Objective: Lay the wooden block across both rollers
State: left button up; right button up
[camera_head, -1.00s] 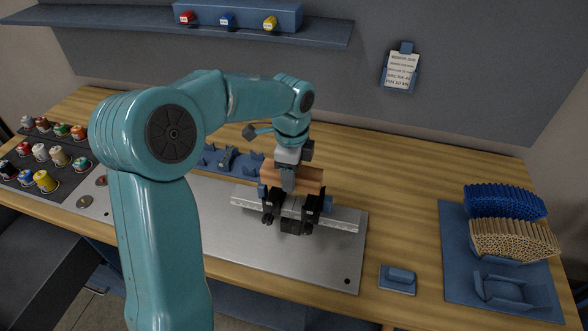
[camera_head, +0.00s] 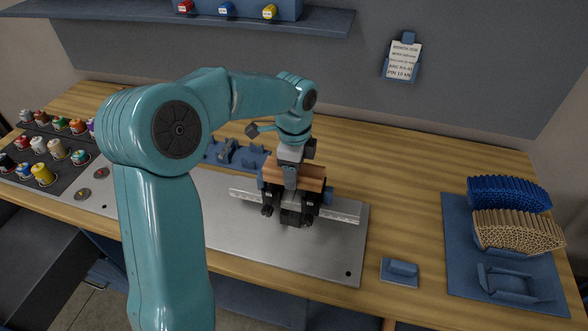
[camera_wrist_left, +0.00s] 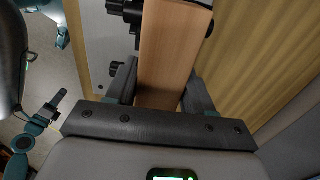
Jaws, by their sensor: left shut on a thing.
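The wooden block (camera_head: 311,172) is a brown bar held crosswise over a dark clamp-like fixture (camera_head: 312,207) on the metal plate. My left gripper (camera_head: 291,178) is above the fixture, shut on the block. In the left wrist view the block (camera_wrist_left: 170,50) runs away from the camera, between the gripper's fingers (camera_wrist_left: 160,92). The two rollers cannot be made out; the block, gripper and fixture hide that area. I cannot tell whether the block touches them.
A pale rail (camera_head: 343,211) crosses the metal plate (camera_head: 245,240). Blue holders (camera_head: 235,153) stand behind it. Spools (camera_head: 42,174) stand at the left. A small blue block on a pad (camera_head: 400,271) and a blue tray of tubes (camera_head: 455,260) are at the right, with bare wood between.

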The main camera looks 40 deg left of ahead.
pick_arm(q)
jog(key=shift+w+d+f, duration=0.1)
jog(key=shift+w+f, duration=0.05)
jog(key=o, duration=1.2)
notch_tip(320, 180, up, 16)
